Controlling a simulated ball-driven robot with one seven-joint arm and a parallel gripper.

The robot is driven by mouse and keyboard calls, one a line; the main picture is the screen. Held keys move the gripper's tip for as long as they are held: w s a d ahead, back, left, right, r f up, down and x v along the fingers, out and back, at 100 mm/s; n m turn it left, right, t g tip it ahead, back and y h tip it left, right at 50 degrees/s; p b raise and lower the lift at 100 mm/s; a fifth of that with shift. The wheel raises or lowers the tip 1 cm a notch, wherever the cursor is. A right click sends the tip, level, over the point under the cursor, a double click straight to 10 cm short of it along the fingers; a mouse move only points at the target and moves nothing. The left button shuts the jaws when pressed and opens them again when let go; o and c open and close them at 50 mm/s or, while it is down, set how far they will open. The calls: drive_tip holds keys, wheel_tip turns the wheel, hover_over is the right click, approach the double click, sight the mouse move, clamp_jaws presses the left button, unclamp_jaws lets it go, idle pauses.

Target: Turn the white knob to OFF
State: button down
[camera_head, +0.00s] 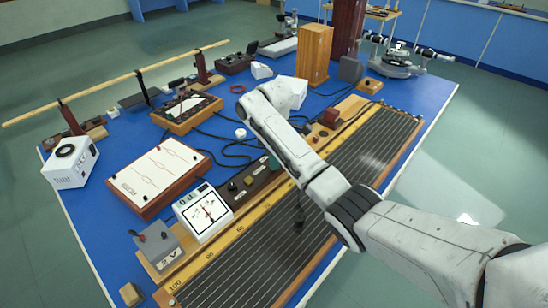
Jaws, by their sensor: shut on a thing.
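My arm crosses from the lower right to the middle of the bench. Its far end and a pale block beside it show, but no fingers, so I cannot see my gripper or what it holds. I cannot make out for certain the white knob or an OFF mark. A small white round piece (240,133) is on the blue bench top, left of my arm. A white box (70,164) with a black round part on top stands at the left edge. A white-faced meter (203,212) stands at front centre, near a dark strip with small knobs (243,184).
A ribbed wire board (215,280) in a wooden frame runs along the bench front under my arm. A white panel (160,172) and a wooden-cased instrument (187,112) stand left. A tall wooden box (313,55) stands behind. Black cables lie mid-bench. Floor at right is clear.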

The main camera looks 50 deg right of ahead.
drive_tip(key=shift+r+m+p, duration=0.2)
drive_tip(key=shift+m+p, duration=0.8)
drive_tip(key=shift+p, duration=0.1)
drive_tip(key=m+p, duration=0.2)
drive_tip(key=m, duration=0.1)
drive_tip(key=shift+a+m+p, duration=0.1)
drive_tip(key=shift+m+p, duration=0.2)
drive_tip(key=m+p, duration=0.2)
drive_tip(key=m, duration=0.4)
drive_tip(key=shift+w+f, duration=0.1)
drive_tip(key=shift+f, duration=0.05)
drive_tip(key=c, duration=0.9)
unclamp_jaws()
drive_tip(key=shift+o, duration=0.2)
wheel_tip(320, 180, up, 11)
drive_tip(key=shift+f+b, duration=0.15)
drive_tip(key=shift+b, duration=0.25)
